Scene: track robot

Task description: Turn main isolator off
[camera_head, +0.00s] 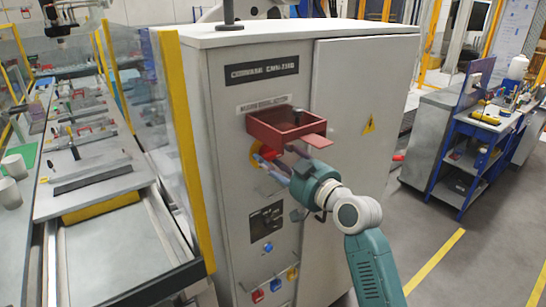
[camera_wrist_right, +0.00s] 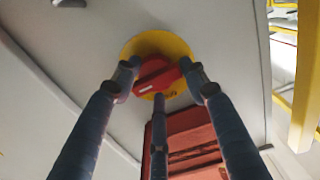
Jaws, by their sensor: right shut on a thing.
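The main isolator is a red rotary handle (camera_wrist_right: 155,77) on a round yellow plate (camera_wrist_right: 160,45) on the grey cabinet's front. In the head view the yellow plate (camera_head: 256,153) shows just below a red tray, and the handle is mostly hidden by my fingers. My right gripper (camera_head: 265,159) reaches it from the right. In the right wrist view the fingers of my right gripper (camera_wrist_right: 159,76) are closed around the handle from both sides, with a third finger at its lower edge. The handle lies slightly slanted in that view. My left gripper is not in view.
The red tray (camera_head: 285,135) juts from the cabinet (camera_head: 228,193) right above the isolator. Lower on the panel are a dark display (camera_head: 266,221) and several coloured padlocks. A yellow-edged guard (camera_head: 187,140) stands close at the left.

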